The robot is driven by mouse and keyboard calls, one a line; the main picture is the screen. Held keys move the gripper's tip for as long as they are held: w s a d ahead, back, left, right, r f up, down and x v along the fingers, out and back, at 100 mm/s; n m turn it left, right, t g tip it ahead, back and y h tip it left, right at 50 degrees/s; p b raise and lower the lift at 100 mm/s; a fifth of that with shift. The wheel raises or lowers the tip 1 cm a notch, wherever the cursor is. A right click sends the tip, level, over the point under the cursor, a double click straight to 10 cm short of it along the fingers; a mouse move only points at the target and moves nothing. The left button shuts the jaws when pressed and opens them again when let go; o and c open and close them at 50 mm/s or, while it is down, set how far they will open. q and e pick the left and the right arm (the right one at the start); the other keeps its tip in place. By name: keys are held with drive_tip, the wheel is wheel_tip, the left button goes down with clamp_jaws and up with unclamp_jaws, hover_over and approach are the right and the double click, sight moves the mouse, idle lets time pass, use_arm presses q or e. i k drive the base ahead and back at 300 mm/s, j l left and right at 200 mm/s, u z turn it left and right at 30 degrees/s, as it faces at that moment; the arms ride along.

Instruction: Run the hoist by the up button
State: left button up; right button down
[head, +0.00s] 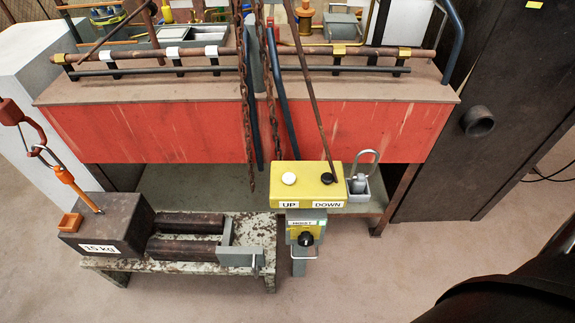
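A yellow control box (314,174) stands on a post in front of the red bench. Its white button (289,178) is above the label UP. Its black button (326,178) is above the label DOWN. Under the box is a panel marked HOIST with a black knob (305,239). At the left, a rust-red hook and link (42,153) connect to an orange fitting on a dark 15 kg block (106,226). The block sits at the left end of a low worn stand (190,268). Neither of my grippers is in view.
The red bench (240,132) carries pipes in clamps along its top. Rusty chains (248,110) and a thin rusty rod (312,85) hang before it, the rod reaching near the black button. A padlock in a grey holder (358,188) adjoins the box.

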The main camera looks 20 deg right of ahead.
sight(289, 178)
drive_tip(key=z, duration=1)
